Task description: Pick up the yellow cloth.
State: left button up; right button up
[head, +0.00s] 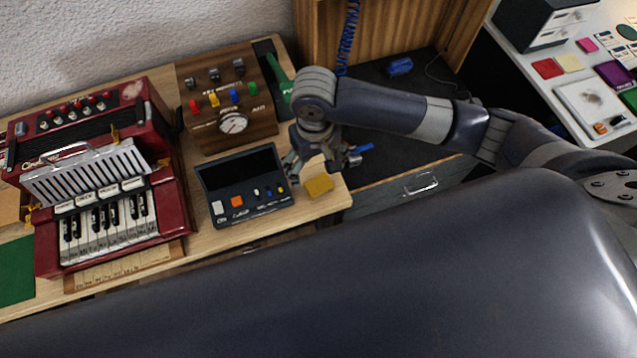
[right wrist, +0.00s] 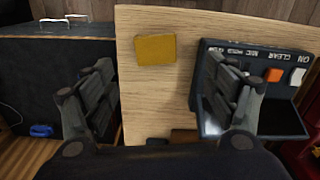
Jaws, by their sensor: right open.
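The yellow cloth (head: 319,186) is a small flat folded square on the wooden table, near its right front corner, in the head view. In the right wrist view the cloth (right wrist: 155,50) lies flat on the wood, ahead of and between the fingers. My right gripper (head: 322,174) is open and empty, just above and behind the cloth. In the right wrist view both fingers of this gripper (right wrist: 170,95) are spread wide, with bare wood between them. They do not appear to touch the cloth. My left gripper is not in view.
A dark device with a screen and buttons (head: 243,186) stands just left of the cloth; the right finger in the wrist view overlaps it. A wooden box with coloured knobs (head: 228,100) and a red accordion-like instrument (head: 100,175) stand farther left. A dark drawer cabinet (head: 415,190) adjoins the table's right edge.

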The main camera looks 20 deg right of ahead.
send_over(319, 185)
jog(key=f, duration=0.4)
jog(key=shift+a, duration=0.3)
jog(key=f, duration=0.3)
jog(key=f+p, duration=0.1)
jog(key=f, duration=0.1)
jog(key=shift+w+d+f, duration=0.1)
jog(key=shift+d, duration=0.2)
jog(key=shift+c, duration=0.6)
jog(key=c, duration=0.9)
